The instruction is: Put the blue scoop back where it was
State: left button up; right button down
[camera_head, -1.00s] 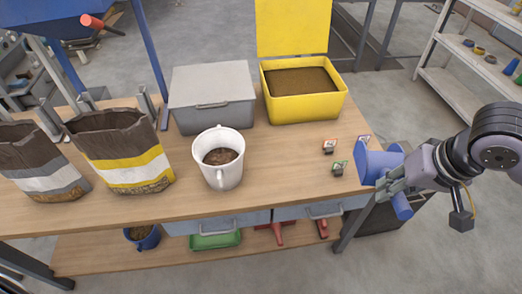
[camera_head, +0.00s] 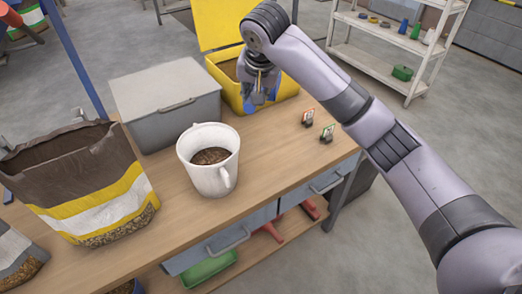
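The blue scoop (camera_head: 248,109) shows only as small blue patches at my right gripper, low over the front of the yellow bin (camera_head: 285,107). Most of the scoop is hidden by the gripper. My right gripper (camera_head: 260,98) points down and appears shut on the scoop. The open yellow bin holds brown pellets, and its lid stands up behind. I cannot tell whether the scoop touches the pellets or the bin wall. My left gripper is not in view.
A white mug (camera_head: 205,178) with brown pellets stands in front of the closed grey box (camera_head: 165,108). Two small card holders (camera_head: 307,119) stand near the table's right end. An open pellet bag (camera_head: 85,185) stands at left. My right arm spans the right side.

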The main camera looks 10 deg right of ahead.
notch_tip(320, 180, down, 15)
jog(key=shift+a+r, duration=0.1)
jog(key=shift+a, duration=0.05)
notch_tip(320, 180, down, 5)
pick_arm(q)
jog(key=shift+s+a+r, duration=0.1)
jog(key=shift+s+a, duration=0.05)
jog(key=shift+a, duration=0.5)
jog(key=shift+p, duration=0.3)
pick_arm(e)
jog(key=c, duration=1.8)
grip_release()
jog(key=shift+c, duration=0.2)
jog(key=o, duration=0.4)
jog(key=shift+o, duration=0.2)
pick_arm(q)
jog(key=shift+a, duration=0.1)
